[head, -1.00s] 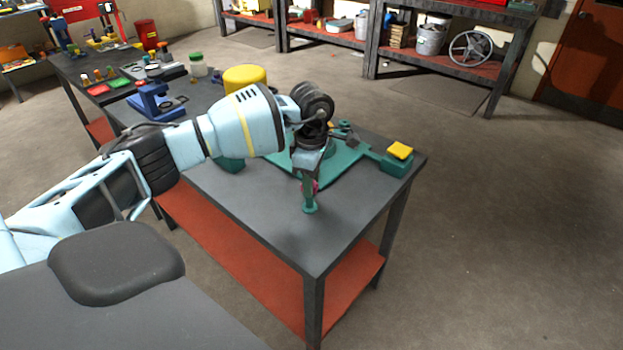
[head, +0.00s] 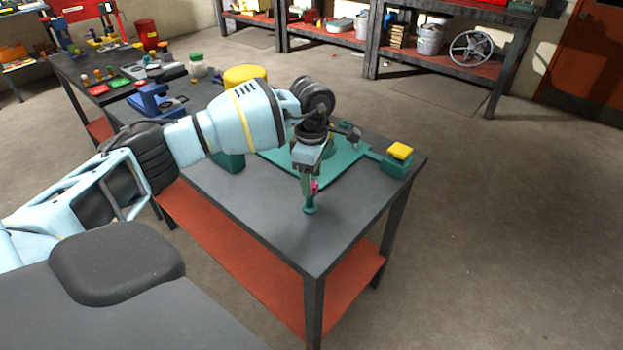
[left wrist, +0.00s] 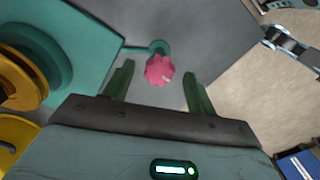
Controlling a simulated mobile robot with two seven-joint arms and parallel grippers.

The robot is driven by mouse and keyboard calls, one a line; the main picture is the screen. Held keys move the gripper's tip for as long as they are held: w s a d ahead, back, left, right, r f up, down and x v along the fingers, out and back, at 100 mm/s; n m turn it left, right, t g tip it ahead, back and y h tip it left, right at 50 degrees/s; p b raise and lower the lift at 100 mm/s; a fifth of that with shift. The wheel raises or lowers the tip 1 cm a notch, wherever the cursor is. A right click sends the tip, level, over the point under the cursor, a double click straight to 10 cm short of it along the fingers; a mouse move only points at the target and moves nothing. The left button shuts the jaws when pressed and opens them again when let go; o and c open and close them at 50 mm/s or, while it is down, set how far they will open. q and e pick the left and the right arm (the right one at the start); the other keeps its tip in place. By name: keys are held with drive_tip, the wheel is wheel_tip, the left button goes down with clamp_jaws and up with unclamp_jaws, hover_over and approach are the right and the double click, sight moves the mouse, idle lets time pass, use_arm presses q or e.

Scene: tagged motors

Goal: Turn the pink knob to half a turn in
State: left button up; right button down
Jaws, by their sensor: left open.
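The pink knob (left wrist: 159,70) has a lobed rim and a small pale mark on its lower right. In the left wrist view it lies between the two green fingers of my left gripper (left wrist: 158,72), with a gap visible on each side. The gripper is open. In the head view the left gripper (head: 309,182) points down near the table's front corner, and a sliver of the pink knob (head: 315,187) shows beside its fingers. A round green piece (left wrist: 159,47) shows just beyond the knob. My right gripper is not in view.
The knob is by a green base plate (head: 345,166) on a dark table (head: 260,209). A green block with a yellow top (head: 400,151) stands right, and a yellow round part (head: 245,75) stands behind my arm. The table's front corner is clear.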

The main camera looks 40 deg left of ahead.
use_arm(q)
wheel_tip(320, 180, up, 7)
drive_tip(key=shift+f, duration=0.2)
idle(0.6)
